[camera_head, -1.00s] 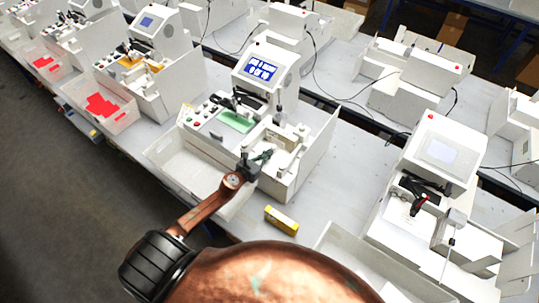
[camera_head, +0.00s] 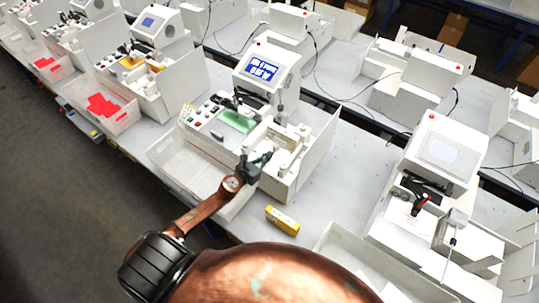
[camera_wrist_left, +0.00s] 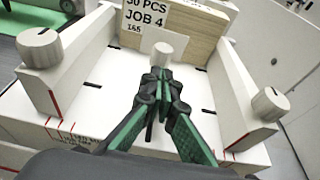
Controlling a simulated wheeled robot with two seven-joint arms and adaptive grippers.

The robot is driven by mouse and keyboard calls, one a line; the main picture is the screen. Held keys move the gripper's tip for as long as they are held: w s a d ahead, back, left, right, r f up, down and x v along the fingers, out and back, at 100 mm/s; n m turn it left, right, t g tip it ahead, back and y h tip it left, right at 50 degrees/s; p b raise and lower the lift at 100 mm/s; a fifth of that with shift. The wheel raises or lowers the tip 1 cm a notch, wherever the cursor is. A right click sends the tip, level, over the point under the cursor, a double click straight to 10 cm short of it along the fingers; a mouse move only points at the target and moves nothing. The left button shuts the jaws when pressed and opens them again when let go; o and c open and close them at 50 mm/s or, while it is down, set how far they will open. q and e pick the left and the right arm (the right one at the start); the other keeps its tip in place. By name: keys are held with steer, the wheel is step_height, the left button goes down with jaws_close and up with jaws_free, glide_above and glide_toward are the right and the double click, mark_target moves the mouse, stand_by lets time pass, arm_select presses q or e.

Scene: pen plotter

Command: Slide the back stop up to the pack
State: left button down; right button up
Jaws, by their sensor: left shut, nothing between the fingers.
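My left gripper (camera_head: 252,168) is shut and empty, over the feed bed of the middle machine (camera_head: 285,145). In the left wrist view its green-padded fingers (camera_wrist_left: 155,92) point towards a pale pack (camera_wrist_left: 198,30) labelled "50 PCS JOB 4". A short white post (camera_wrist_left: 162,54), apparently the back stop's, stands upright between the fingertips and the pack. The fingers overlap its lower part, so I cannot tell whether they touch it, nor see any gap between it and the pack. My right gripper is not in view.
White guides with round knobs stand left (camera_wrist_left: 40,48) and right (camera_wrist_left: 270,104) of the bed. A white tray (camera_head: 165,160) sits left of the machine. A yellow box (camera_head: 282,220) lies on the table in front. Another machine (camera_head: 440,160) stands to the right.

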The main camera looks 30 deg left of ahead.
arm_select(q)
steer(key=v, duration=0.5)
steer(key=shift+s+a+f, duration=0.15)
steer(key=shift+s+a, duration=0.15)
steer(key=shift+a, duration=0.1)
steer(key=v, duration=0.5)
steer(key=shift+s+d, duration=0.25)
steer(key=shift+s, duration=0.15)
